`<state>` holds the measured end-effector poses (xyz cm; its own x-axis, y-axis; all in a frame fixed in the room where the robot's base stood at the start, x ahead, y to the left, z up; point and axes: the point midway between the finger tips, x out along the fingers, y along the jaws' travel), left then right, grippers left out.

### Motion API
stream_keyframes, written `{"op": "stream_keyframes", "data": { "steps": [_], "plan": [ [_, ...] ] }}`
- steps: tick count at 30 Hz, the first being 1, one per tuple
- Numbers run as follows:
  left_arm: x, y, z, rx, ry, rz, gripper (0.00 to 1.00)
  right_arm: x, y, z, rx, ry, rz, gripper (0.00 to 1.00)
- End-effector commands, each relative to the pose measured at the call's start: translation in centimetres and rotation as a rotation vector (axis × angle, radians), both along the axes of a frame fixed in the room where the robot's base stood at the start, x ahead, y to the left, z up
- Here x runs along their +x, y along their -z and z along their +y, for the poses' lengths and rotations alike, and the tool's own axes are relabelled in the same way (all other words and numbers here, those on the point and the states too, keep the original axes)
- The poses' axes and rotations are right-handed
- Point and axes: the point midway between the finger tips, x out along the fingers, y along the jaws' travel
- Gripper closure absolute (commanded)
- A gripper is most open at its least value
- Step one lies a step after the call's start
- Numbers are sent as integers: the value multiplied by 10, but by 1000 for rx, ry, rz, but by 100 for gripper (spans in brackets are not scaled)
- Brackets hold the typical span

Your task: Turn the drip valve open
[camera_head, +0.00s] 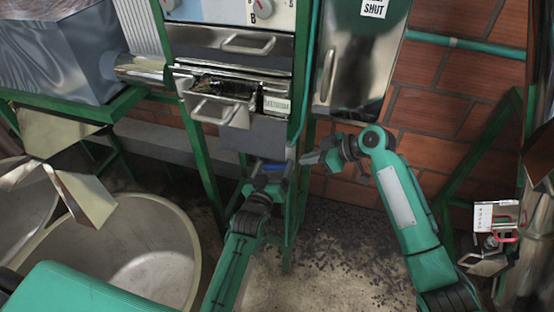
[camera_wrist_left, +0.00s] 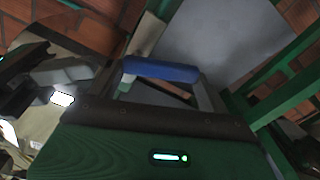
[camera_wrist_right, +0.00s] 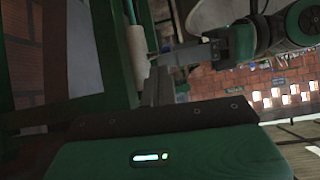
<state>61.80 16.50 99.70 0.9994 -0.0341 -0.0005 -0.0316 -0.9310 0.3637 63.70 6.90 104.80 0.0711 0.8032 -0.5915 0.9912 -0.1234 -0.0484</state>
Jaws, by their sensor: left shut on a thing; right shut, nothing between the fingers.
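The drip valve's blue handle (camera_wrist_left: 160,70) lies crosswise between the fingertips of my left gripper (camera_wrist_left: 158,84) in the left wrist view, and the gripper is shut on it. In the head view the blue handle (camera_head: 274,167) shows small at the tip of my left gripper (camera_head: 268,176), near a green frame post. The valve body is mostly hidden. My right gripper (camera_head: 310,157) is shut and empty, just right of the left one beside the post. In the right wrist view its shut fingers (camera_wrist_right: 156,86) stand beside a pale pipe (camera_wrist_right: 138,48).
An open drawer (camera_head: 215,108) and a shut metal drawer front (camera_head: 232,42) are above the grippers. A large round tub (camera_head: 150,262) stands at lower left. A green frame (camera_head: 475,150) is at right.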

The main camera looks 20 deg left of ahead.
Motion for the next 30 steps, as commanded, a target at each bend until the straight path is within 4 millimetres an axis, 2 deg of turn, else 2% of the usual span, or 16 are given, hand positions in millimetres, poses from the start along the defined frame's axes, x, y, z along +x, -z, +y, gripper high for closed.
{"op": "stream_keyframes", "data": {
  "steps": [1, 3, 7, 21, 30],
  "plan": [
    [0, -1, 0, 0, 0, -3, 62, -2, -14, 4, 4, -33, -22, 100],
    [0, -1, 0, 0, 0, -3, 62, -6, -25, 7, 8, -68, -38, 100],
    [0, -1, 0, 0, 0, -3, 62, -9, -30, 15, 11, -93, -51, 100],
    [0, -2, 0, 0, 0, -3, 62, -7, 16, 78, 12, -91, -47, 100],
    [0, -2, 0, 0, 0, -3, 62, -6, 26, 90, 10, -89, -50, 100]
  ]
}}
